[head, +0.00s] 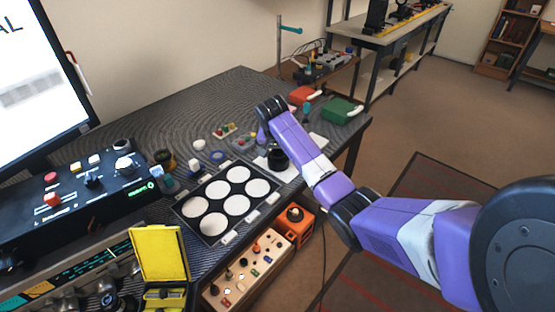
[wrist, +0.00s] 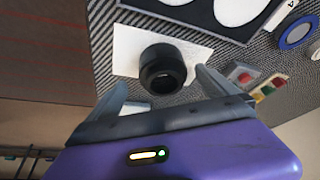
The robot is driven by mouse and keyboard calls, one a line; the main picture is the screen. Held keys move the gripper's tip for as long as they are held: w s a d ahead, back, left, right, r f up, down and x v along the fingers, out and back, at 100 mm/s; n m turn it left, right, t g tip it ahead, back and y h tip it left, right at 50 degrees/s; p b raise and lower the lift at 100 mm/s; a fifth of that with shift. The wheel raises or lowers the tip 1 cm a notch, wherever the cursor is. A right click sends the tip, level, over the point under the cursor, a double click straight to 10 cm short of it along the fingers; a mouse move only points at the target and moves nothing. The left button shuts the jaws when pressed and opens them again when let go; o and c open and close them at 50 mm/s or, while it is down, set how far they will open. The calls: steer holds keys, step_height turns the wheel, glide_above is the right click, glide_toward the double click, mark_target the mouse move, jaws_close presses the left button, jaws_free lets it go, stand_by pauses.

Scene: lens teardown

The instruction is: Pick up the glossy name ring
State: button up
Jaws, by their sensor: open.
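A black cylindrical lens (wrist: 162,72) stands on a white sheet (wrist: 124,45) in the wrist view. Its top shows a dark, shiny ring around the opening; I cannot tell for certain whether this is the glossy name ring. My gripper (wrist: 160,82) is open, with one grey finger to each side of the lens in the picture and nothing visibly held. In the head view the lens (head: 278,158) stands near the table's right part, just below my wrist. My fingers are not clear there.
A black mat (head: 225,198) with several white circles lies left of the lens. A blue ring (head: 217,157) and small coloured parts lie behind. A green box (head: 342,110) and a red box (head: 300,95) stand at the far right. An open yellow case (head: 160,250) is in front.

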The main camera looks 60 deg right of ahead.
steer(key=shift+w+x, duration=0.15)
steer(key=shift+x, duration=0.9)
steer(key=shift+w+x, duration=0.15)
steer(key=shift+x, duration=0.95)
steer(key=shift+d, duration=0.1)
steer(key=c, duration=1.5)
steer(key=shift+o, duration=0.2)
steer(key=shift+r, duration=0.15)
